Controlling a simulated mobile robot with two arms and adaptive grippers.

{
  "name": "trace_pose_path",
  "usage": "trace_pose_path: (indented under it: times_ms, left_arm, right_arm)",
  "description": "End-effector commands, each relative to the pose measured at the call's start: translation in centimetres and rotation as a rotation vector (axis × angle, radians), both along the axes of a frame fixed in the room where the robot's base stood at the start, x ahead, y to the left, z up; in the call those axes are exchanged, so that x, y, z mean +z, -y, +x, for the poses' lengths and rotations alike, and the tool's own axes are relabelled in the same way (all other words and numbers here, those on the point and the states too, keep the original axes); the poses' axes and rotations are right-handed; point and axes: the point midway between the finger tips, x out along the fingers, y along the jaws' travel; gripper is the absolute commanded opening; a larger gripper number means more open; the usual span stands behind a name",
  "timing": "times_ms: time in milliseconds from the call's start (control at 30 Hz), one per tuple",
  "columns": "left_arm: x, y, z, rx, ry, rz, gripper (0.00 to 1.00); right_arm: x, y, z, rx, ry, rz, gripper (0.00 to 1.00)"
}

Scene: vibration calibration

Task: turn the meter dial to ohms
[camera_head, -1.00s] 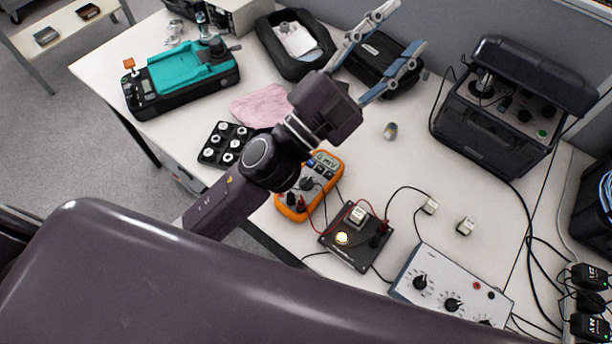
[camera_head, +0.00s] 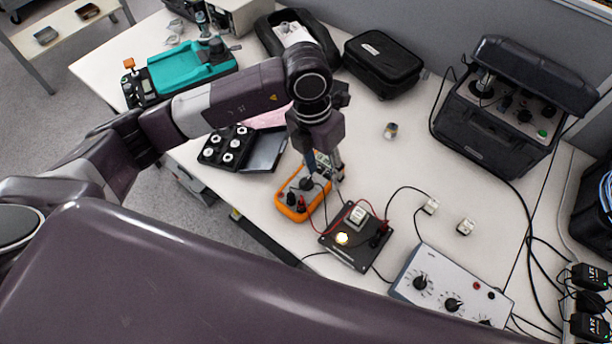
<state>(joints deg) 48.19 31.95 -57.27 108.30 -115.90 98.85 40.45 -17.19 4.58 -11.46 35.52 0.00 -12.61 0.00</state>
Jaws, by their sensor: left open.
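The orange multimeter (camera_head: 290,208) lies on the white table in the middle of the head view. Its round dark dial (camera_head: 306,184) shows on its face, but its pointer setting is too small to read. My left gripper (camera_head: 323,183) reaches down from above over the meter, with its fingers open. One finger is close to the dial and the other is by the meter's right edge. I cannot tell whether a finger touches the dial. The gripper hides most of the meter's display end. My right gripper is not in view.
A black board (camera_head: 352,256) with a lit lamp and red leads sits right of the meter. An open case of round parts (camera_head: 225,147) lies left. A black case (camera_head: 384,65) and a teal device (camera_head: 190,66) stand further back.

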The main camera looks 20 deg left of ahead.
Motion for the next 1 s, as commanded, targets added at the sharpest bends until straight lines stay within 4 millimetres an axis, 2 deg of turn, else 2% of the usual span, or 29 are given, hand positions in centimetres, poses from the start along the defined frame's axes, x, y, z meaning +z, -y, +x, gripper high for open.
trace_pose_path:
  times_ms: [33, 100, 200, 333, 700, 1000]
  left_arm:
    - [0.1, -1.7, 0.7, 0.016, 0.013, 0.061, 0.43]
    - [0.2, -3.4, 1.2, 0.033, 0.020, 0.123, 0.43]
    - [0.0, -4.4, 1.4, 0.046, 0.022, 0.161, 0.43]
    - [-1.4, -4.5, 1.3, 0.046, 0.019, 0.164, 0.43]
    - [-6.7, -4.4, 1.3, 0.044, 0.021, 0.160, 0.43]
    - [-7.6, -4.3, 1.4, 0.044, 0.022, 0.160, 0.43]
  right_arm:
    - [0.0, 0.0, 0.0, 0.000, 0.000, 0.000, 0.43]
    - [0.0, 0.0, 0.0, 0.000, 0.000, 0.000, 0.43]
    - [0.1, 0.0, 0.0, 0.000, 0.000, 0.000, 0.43]
    - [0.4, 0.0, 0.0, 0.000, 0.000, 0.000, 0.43]
    - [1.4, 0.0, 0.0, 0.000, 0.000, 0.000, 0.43]
    - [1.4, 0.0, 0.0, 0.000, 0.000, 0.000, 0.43]
